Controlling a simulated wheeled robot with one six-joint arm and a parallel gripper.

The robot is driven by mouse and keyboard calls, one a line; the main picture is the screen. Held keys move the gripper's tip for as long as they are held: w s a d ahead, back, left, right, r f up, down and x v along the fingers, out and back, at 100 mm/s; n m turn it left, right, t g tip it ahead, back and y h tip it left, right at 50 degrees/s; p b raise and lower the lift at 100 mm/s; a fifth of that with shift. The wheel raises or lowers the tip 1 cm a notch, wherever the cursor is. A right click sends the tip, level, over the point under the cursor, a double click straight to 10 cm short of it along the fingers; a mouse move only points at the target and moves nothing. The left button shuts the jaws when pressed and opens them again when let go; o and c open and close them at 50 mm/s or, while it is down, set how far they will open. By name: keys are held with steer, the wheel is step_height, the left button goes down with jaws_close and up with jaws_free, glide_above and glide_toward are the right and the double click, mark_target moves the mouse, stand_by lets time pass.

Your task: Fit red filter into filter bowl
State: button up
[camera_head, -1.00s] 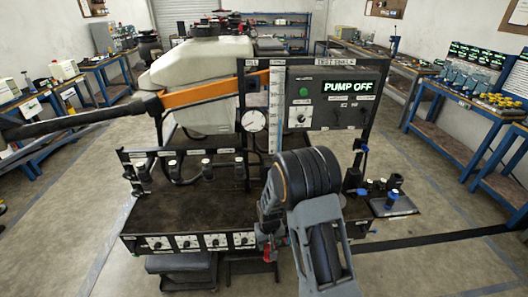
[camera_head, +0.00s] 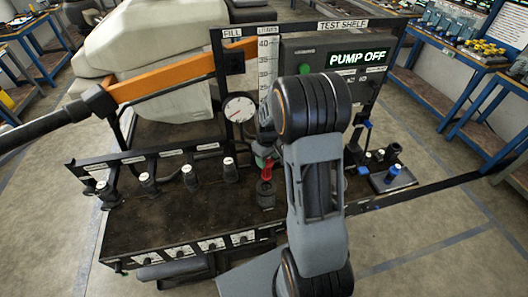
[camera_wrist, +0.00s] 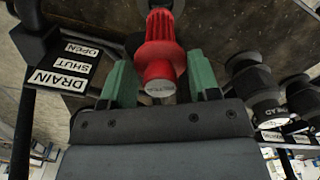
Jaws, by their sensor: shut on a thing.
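The red filter (camera_wrist: 160,50) is ribbed, with a smooth round end bearing a small label I cannot read. My gripper (camera_wrist: 160,80) has green fingers on both sides of it and is shut on it. In the head view the red filter (camera_head: 266,170) shows small and upright below my gripper (camera_head: 263,156), partly hidden by my arm. A dark cup, seemingly the filter bowl (camera_head: 265,193), stands on the bench directly under the filter. A dark round rim (camera_wrist: 160,5) shows at the filter's far end in the wrist view. I cannot tell how deep the filter sits in it.
Black valves (camera_head: 148,182) line the bench's left side. A DRAIN label (camera_wrist: 58,78) is beside my gripper, and black fittings (camera_wrist: 265,100) stand on its other side. The gauge (camera_head: 239,108) and the pump panel (camera_head: 340,65) rise behind. A blue-capped part (camera_head: 393,173) stands at right.

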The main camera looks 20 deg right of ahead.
mark_target(267, 168)
stand_by(0.4)
steer(key=shift+s+f+b, duration=0.1)
steer(key=shift+f+b, duration=2.25)
steer(key=shift+f, duration=0.6)
steer(key=shift+f+b, duration=4.05)
steer(key=shift+f, duration=0.95)
steer(key=o, duration=1.3)
